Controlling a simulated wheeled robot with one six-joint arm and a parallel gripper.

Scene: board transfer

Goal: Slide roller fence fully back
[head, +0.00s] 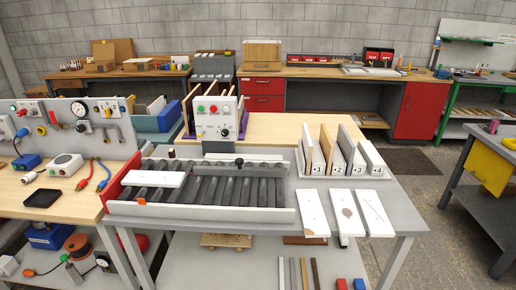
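A roller bed (225,188) with dark rollers sits on the grey bench. A black knob (239,162) stands near the back rail, and a smaller dark knob (171,153) is further left. I cannot tell for sure which part is the fence. A white board (155,179) lies on the rollers at the left, near the red end plate (125,180). An orange piece (141,200) sits by the front rail. My gripper is not in view.
A control box (215,118) with red and green buttons stands behind the rollers. Several boards stand upright in a numbered rack (343,173) to the right. White boards (313,213) lie in front of it. A tool bench (60,190) is close on the left.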

